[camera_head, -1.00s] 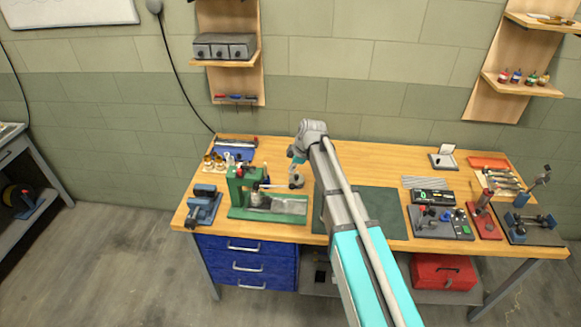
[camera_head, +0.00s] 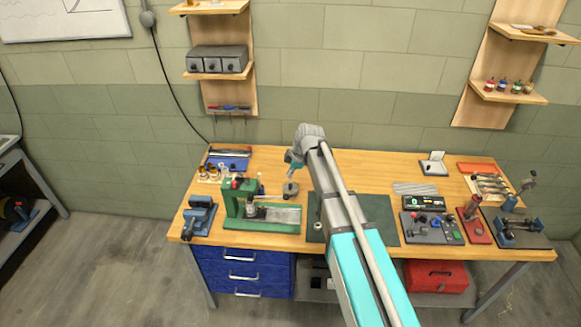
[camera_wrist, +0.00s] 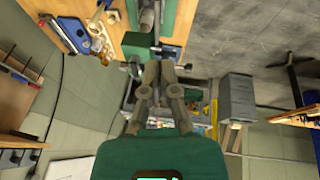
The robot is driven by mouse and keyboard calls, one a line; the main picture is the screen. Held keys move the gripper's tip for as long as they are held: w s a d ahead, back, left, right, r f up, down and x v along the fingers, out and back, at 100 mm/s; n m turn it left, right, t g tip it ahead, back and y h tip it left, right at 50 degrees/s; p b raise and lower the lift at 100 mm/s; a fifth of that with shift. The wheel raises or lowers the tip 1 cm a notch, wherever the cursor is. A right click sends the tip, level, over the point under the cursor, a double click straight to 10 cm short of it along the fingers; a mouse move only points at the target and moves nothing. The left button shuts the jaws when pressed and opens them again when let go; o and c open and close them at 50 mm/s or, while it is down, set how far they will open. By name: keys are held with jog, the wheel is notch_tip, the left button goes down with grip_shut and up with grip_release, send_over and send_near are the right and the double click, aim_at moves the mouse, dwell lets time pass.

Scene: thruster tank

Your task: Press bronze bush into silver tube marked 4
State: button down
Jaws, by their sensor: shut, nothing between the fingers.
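The green press (camera_head: 232,204) stands at the bench's left, with a grey metal piece (camera_head: 256,211) low on its base. I cannot tell whether that piece is a tube, and no number 4 is readable. Small bronze and pale parts (camera_head: 208,173) stand behind and left of the press; single bushes cannot be made out. My gripper (camera_head: 290,168) is above the bench, right of and behind the press. In the wrist view my gripper (camera_wrist: 159,68) has its fingertips together, empty, with the green press (camera_wrist: 137,44) beyond them.
A blue vise (camera_head: 199,216) stands at the front left corner. The dark green mat (camera_head: 378,212) is partly behind my arm. Electronics (camera_head: 430,226) and a red stand (camera_head: 471,222) are at the right.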

jog(key=s+d+f+m+g+h+b, duration=0.1)
jog(key=s+d+f+m+h+b, duration=0.1)
jog(key=s+d+f+m+b, duration=0.6)
jog(key=s+d+f+m+h+b, duration=0.1)
jog(key=s+d+f+m+b, duration=0.7)
jog(key=s, duration=0.7)
jog(key=d+f+m, duration=0.2)
jog(key=d, duration=0.2)
jog(key=shift+s+d+m+g+h+b, duration=0.2)
jog(key=shift+d+m+g+h+b, duration=0.05)
jog(key=shift+m+g+h+b, duration=0.15)
